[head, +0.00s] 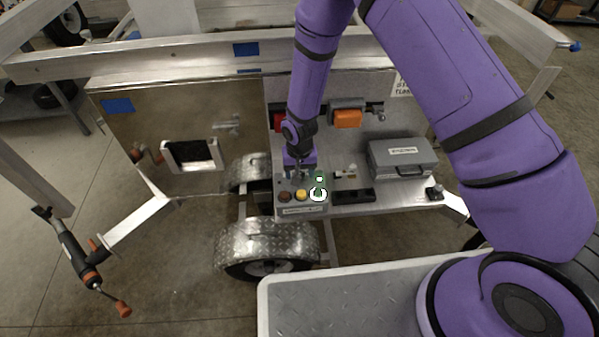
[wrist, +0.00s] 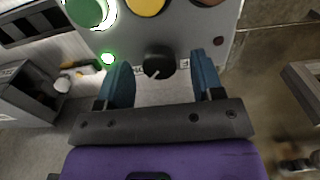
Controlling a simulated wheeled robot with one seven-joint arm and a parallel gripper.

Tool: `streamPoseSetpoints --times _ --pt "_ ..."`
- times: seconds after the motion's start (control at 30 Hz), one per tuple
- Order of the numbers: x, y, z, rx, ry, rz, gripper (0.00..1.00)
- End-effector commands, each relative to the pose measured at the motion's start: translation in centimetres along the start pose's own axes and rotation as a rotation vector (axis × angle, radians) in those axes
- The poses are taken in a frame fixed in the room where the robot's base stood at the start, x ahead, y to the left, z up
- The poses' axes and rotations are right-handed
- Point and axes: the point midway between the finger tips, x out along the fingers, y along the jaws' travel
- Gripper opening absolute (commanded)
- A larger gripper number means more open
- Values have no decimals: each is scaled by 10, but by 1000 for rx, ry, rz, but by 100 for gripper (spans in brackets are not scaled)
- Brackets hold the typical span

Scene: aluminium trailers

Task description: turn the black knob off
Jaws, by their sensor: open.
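The black knob (wrist: 157,63) is on the grey face of a control box (head: 303,211), with a pale pointer mark toward the lower edge of the wrist view. My gripper (wrist: 161,68) is open, with one blue finger on each side of the knob. Gaps show between the knob and both fingers, and I cannot tell its height above the panel. In the head view my gripper (head: 299,167) is over the back of the box and the knob cannot be made out there. A small green lamp (wrist: 108,58) is lit beside the knob.
The box also has a lit green button (head: 318,195), a yellow button (head: 301,195) and a brown button (head: 284,197). A dark red lamp (wrist: 218,41) is right of the knob. A grey case (head: 402,157) stands to the right on the trailer shelf.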

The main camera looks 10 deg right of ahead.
Motion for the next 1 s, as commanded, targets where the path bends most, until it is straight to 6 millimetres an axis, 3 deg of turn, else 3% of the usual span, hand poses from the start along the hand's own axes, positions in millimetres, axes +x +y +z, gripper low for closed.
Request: streamPoseSetpoints --times 0.37,0.6,1.0 --pt "6 0 0 0 0 0 61" --pt "6 0 0 0 0 0 12" --pt "5 0 0 -67 0 0 12"
